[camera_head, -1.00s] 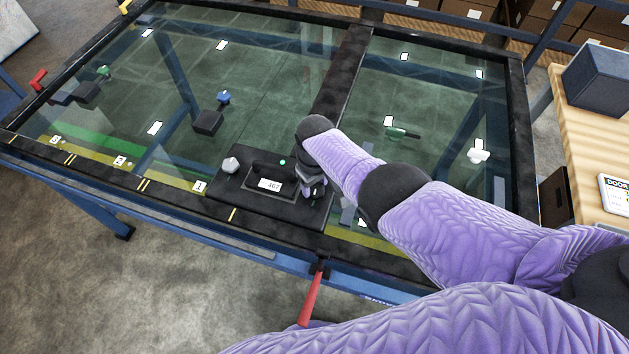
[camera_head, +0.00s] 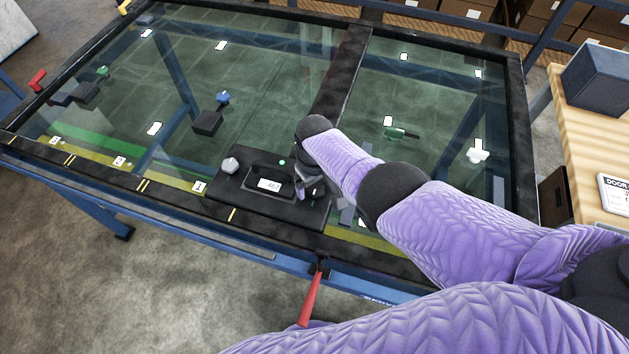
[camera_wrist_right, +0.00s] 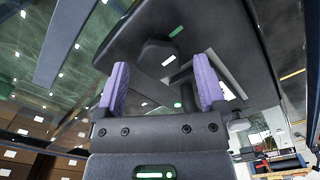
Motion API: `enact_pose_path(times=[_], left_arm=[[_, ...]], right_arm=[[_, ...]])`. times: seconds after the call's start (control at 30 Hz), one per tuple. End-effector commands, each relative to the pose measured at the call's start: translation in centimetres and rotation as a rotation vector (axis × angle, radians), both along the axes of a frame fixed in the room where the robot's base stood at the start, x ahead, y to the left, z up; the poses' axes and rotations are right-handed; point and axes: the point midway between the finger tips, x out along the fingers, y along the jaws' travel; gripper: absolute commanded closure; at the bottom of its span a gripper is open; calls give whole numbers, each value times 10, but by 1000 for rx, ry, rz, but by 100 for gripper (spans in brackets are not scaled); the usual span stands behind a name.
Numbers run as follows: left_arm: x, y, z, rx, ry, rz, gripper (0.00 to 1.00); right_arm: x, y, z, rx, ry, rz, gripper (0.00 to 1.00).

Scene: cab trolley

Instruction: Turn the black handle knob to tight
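A black plate (camera_head: 232,190) on the table's front edge carries a small display (camera_head: 269,184), a green light and a pale knob (camera_head: 230,165). My right gripper (camera_head: 306,190) is over the right end of this plate, mostly hidden by my forearm in the head view. In the right wrist view, the purple fingers of my right gripper (camera_wrist_right: 160,78) are open and apart. A black knob (camera_wrist_right: 158,53) shows on the plate's dark surface between and beyond the fingertips. The fingers do not visibly grip it. Its marking cannot be read. My left gripper is not in view.
The glass-topped table (camera_head: 270,60) has a black frame and blue legs. A red lever (camera_head: 311,298) sticks out at its front. Small blocks (camera_head: 207,122) show on or under the glass. A wooden bench (camera_head: 590,150) with a dark box (camera_head: 598,78) stands at the right.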

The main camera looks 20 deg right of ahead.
Motion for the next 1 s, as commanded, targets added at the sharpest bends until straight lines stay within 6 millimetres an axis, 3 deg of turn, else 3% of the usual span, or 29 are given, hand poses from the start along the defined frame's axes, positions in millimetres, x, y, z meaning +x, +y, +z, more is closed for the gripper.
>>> enact_pose_path(times=[0.17, 0.4, 0.6, 1.0], left_arm=[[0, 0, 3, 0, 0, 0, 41], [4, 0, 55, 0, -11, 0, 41], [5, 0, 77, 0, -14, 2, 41], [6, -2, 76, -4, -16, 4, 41]], right_arm=[[0, 0, 3, 0, 0, 1, 10], [1, 0, 66, 0, -3, 0, 10], [0, 0, 98, 0, -1, 0, 10], [0, 0, 99, 0, 1, 0, 10]])
